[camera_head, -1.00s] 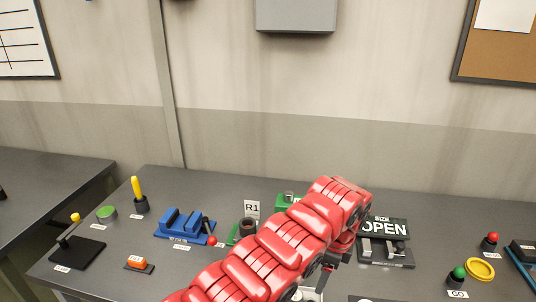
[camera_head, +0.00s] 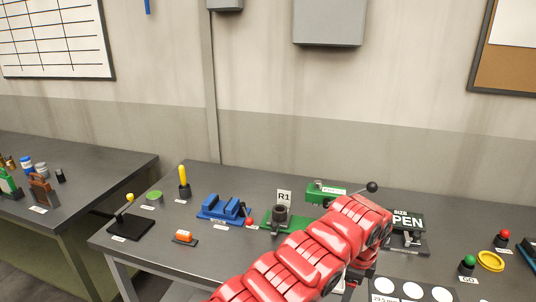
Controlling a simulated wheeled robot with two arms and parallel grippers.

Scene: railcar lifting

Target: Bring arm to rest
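My red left arm (camera_head: 310,255) enters from the bottom edge and reaches up and right over the table. It bends down at its far end near the "OPEN" sign. Part of my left gripper (camera_head: 346,286) shows below the bend, mostly hidden by the arm, so I cannot tell whether it is open or holds anything. A green fixture (camera_head: 325,193) with a black-knobbed lever (camera_head: 372,187) stands just behind the arm. A green base with a dark cylinder (camera_head: 280,214), by the R1 sign (camera_head: 284,197), is left of the arm. My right gripper is not in view.
The grey table (camera_head: 165,262) holds a blue fixture (camera_head: 222,210), an orange switch (camera_head: 184,237), a black lever base (camera_head: 130,229), an "OPEN" sign stand (camera_head: 408,222), a yellow ring (camera_head: 491,261) and a plate with white circles (camera_head: 412,290). Another table (camera_head: 95,190) stands left.

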